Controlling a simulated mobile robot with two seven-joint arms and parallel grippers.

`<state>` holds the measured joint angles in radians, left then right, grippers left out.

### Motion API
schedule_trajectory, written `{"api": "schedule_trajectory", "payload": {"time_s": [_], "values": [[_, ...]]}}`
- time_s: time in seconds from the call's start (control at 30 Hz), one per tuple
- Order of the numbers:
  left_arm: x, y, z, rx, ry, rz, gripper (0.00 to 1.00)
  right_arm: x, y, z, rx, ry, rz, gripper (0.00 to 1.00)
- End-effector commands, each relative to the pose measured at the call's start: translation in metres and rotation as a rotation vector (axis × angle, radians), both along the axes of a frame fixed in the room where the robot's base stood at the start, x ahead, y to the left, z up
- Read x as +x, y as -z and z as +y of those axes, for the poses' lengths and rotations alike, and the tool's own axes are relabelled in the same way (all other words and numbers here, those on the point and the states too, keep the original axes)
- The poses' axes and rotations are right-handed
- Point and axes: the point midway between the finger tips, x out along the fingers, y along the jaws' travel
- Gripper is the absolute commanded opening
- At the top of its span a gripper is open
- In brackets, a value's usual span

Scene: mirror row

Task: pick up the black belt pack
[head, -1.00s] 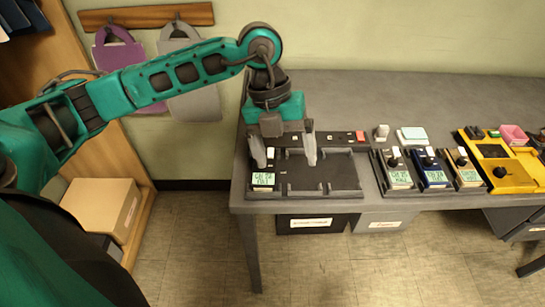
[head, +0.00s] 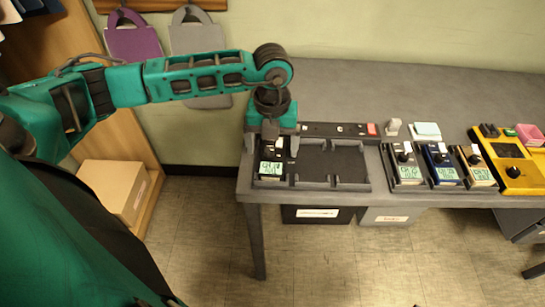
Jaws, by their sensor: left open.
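The black belt pack (head: 270,170), with a lit pale green display, sits in the left slot of the dark tray (head: 350,183) at the table's left end. My left gripper (head: 273,146) is open and points down over the pack, with one finger toward each side of its upper part. The gripper hides some of the pack's top, and I cannot tell whether the fingers touch it. The other slots of this tray look empty. My right gripper is not in view.
A yellow unit (head: 512,178) stands further right. The table (head: 400,90) is clear behind. A cardboard box (head: 112,190) is at the left.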

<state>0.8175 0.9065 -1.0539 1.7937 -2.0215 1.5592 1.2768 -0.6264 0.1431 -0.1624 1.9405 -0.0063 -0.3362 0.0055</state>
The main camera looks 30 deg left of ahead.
Motion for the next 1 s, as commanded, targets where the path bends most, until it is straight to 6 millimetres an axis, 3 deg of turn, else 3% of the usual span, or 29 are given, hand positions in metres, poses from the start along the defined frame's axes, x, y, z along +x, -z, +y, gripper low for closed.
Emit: {"api": "schedule_trajectory", "payload": {"time_s": [0.2,0.43,1.0], "values": [[0.000,0.024,-0.001,0.000,0.000,0.001,0.89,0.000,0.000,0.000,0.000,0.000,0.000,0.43],[0.000,0.025,0.000,0.000,0.001,0.000,0.89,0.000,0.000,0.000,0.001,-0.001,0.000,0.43],[0.001,0.025,0.000,-0.001,0.000,0.000,0.36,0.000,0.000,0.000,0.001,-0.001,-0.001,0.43]]}}
